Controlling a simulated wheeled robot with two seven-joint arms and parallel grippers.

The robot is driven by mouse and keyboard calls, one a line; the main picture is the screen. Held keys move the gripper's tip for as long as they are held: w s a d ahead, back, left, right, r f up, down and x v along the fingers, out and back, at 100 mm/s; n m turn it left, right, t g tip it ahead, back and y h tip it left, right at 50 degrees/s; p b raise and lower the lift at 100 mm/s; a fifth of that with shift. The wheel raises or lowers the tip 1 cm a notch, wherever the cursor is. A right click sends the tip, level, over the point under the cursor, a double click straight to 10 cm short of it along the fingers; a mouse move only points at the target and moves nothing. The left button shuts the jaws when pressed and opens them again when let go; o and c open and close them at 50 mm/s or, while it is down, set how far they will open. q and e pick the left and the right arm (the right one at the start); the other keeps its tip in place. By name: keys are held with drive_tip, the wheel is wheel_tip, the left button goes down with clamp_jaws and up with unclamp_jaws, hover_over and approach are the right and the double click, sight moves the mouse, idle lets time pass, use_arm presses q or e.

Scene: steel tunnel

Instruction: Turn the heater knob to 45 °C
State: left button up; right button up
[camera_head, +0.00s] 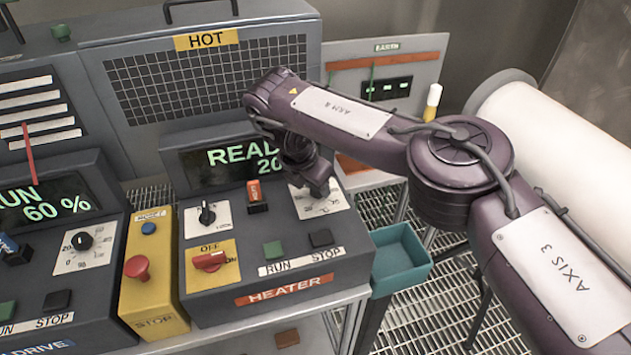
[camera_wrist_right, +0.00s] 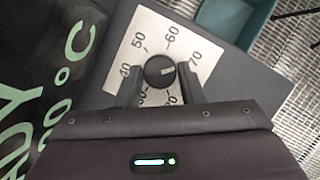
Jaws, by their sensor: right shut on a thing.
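The heater console carries an orange HEATER label (camera_head: 291,290). Its temperature dial plate (camera_head: 325,207) is white, and the knob there is hidden behind my right gripper (camera_head: 312,180). In the right wrist view the round black knob (camera_wrist_right: 159,71) sits between the two fingers of my right gripper (camera_wrist_right: 159,88), which is shut on it. The dial plate (camera_wrist_right: 150,35) shows 40, 50, 60 and 70; lower numbers are partly covered. A pale mark on the knob lies toward its right side; its exact reading is unclear. The display (camera_head: 235,160) reads READ and 20, partly hidden. My left gripper is not in view.
The console also has a small selector (camera_head: 207,214), an orange-topped switch (camera_head: 257,195), a red OFF switch (camera_head: 209,261) and RUN and STOP buttons. A yellow RESET/STOP box (camera_head: 155,290) stands left. A teal bin (camera_head: 400,262) hangs right. A HOT mesh guard (camera_head: 205,85) stands behind.

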drive_tip(key=shift+w+r, duration=0.1)
drive_tip(key=o, duration=1)
drive_tip(key=v, duration=0.7)
drive_tip(key=shift+r+p, duration=0.25)
drive_tip(key=shift+p, duration=0.15)
